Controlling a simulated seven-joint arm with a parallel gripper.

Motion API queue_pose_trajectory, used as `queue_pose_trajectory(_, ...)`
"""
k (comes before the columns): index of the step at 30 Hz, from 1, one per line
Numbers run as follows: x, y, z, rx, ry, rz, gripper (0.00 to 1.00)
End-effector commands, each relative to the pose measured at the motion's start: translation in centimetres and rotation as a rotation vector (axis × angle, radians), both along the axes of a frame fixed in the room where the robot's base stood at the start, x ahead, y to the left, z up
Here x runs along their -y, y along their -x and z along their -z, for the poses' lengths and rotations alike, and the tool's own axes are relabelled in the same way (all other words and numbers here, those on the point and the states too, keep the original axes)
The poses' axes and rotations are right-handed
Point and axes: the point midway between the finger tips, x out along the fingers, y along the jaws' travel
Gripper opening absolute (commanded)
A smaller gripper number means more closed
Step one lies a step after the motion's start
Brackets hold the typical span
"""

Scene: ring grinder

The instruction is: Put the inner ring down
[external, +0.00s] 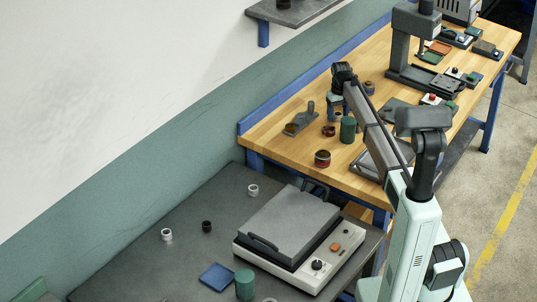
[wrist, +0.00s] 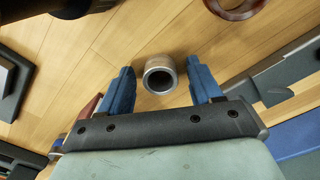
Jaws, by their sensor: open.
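In the wrist view a short silver metal ring with a dark bore, likely the inner ring (wrist: 160,75), sits between my fingertips over the wooden bench top. My gripper (wrist: 159,82) has two blue fingers spread apart, with a visible gap on each side of the ring. The ring appears to rest on the wood, though its lower edge is hard to judge. In the external view my gripper (external: 335,106) points down over the wooden bench, and the ring between the fingers is too small to make out there.
A brown-red ring (wrist: 235,8) lies near the gripper. A green cylinder (external: 348,129), a dark red ring (external: 328,131) and a red-black ring (external: 322,158) stand on the bench (external: 285,152). A grey-lidded machine (external: 290,222) and loose rings occupy the dark table (external: 130,270).

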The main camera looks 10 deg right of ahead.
Motion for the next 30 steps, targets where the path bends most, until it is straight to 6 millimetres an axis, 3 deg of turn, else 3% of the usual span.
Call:
queue_pose_trajectory(8, 0.0, -0.1, -1.4, 0.001, 0.000, 0.000, 0.64)
queue_pose_trajectory(21, 0.0, -0.1, -9.2, 0.002, 0.000, 0.000, 0.64)
queue_pose_trajectory(30, 0.0, 0.0, -12.1, 0.000, 0.000, 0.000, 0.64)
